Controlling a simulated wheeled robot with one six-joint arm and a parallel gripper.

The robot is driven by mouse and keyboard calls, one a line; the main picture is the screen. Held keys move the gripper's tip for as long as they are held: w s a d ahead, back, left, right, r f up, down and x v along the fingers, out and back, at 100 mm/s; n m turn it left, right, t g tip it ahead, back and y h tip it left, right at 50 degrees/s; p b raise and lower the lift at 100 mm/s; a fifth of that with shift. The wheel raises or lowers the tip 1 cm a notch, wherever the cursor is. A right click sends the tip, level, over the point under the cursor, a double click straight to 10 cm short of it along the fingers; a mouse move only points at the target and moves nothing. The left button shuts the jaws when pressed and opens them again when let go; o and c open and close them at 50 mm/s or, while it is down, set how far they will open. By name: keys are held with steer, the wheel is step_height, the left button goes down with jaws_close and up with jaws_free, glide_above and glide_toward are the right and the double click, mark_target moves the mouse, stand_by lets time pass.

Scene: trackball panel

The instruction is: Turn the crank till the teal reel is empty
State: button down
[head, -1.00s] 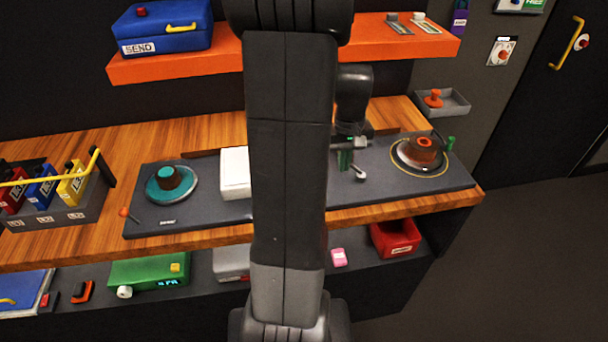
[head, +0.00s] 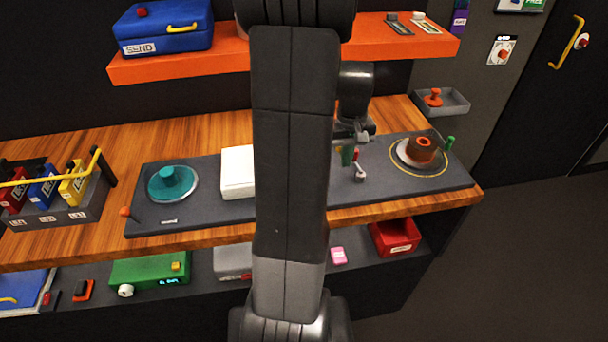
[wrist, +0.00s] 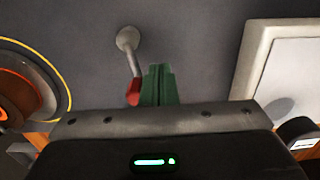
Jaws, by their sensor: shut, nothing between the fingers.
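The teal reel (head: 158,189) sits at the left of the dark panel (head: 215,212). Its hub looks teal, with no brown windings visible. An orange-brown reel (head: 416,152) sits at the panel's right, inside a yellow ring. A small metal crank (head: 360,174) with a red handle stands near the panel's middle. In the wrist view, its rod (wrist: 133,62) runs from a round pivot to the red handle (wrist: 132,93). My gripper (head: 346,156) has green fingers, shut and empty, right beside the red handle. In the wrist view the fingers (wrist: 158,85) partly cover the handle; contact is unclear.
A white box (head: 238,170) stands left of my gripper, partly hidden by my arm. A lever with an orange knob (head: 125,212) is at the panel's left edge, and a green-tipped one (head: 450,142) at its right. An orange shelf (head: 180,65) overhangs the back.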

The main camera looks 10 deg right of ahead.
step_height(320, 180, up, 9)
steer(key=p, duration=0.7)
steer(key=shift+f, duration=0.1)
stand_by(0.4)
step_height(320, 180, down, 9)
steer(key=b, duration=0.7)
